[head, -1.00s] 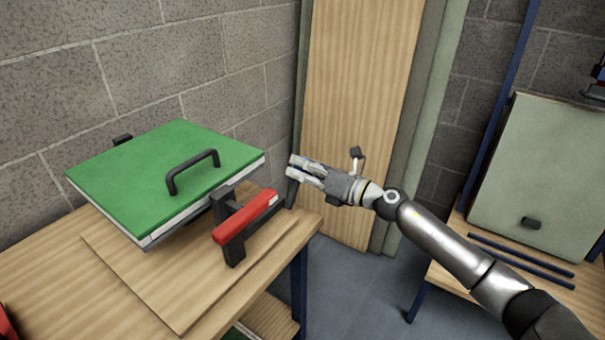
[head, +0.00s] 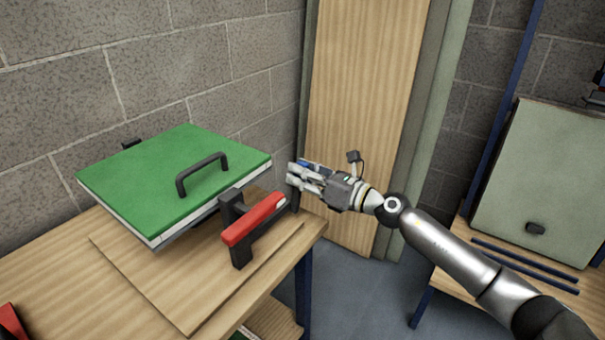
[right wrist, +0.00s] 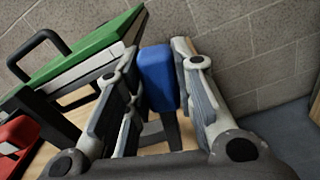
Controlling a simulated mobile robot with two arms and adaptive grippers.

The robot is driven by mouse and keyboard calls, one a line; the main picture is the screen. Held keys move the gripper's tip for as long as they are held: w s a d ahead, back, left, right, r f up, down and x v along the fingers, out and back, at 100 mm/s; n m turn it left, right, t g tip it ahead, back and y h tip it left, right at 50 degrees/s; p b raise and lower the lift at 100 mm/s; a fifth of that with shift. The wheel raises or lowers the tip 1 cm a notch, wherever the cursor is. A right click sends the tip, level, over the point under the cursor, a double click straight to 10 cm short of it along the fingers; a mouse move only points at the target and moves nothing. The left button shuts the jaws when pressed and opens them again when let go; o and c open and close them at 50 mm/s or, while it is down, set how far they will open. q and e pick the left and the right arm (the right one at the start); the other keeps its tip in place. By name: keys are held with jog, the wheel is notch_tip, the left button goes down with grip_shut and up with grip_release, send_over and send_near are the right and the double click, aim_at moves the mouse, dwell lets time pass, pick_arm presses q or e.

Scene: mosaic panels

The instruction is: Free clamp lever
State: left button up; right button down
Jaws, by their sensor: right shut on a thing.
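A blue block (right wrist: 160,80) on a dark stem, apparently the clamp lever's grip, sits between the fingers of my right gripper (head: 295,177) in the right wrist view. The gripper is shut on it at the right end of the wooden table; in the head view the fingers mostly hide it. A red handle (head: 254,218) on a black bracket stands at the table's front, left of the gripper. A green panel (head: 172,174) with a black pull handle (head: 202,173) lies tilted behind the red handle. My left gripper is not in view.
The wooden table (head: 60,270) stands against a block wall (head: 200,60). A tall wooden board (head: 368,90) leans behind my right gripper. At the right, a pale panel (head: 535,180) stands on another table, with dark bars (head: 525,263) in front.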

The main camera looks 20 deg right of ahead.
jog(key=c, duration=1.2)
grip_release()
jog(key=v, duration=1.2)
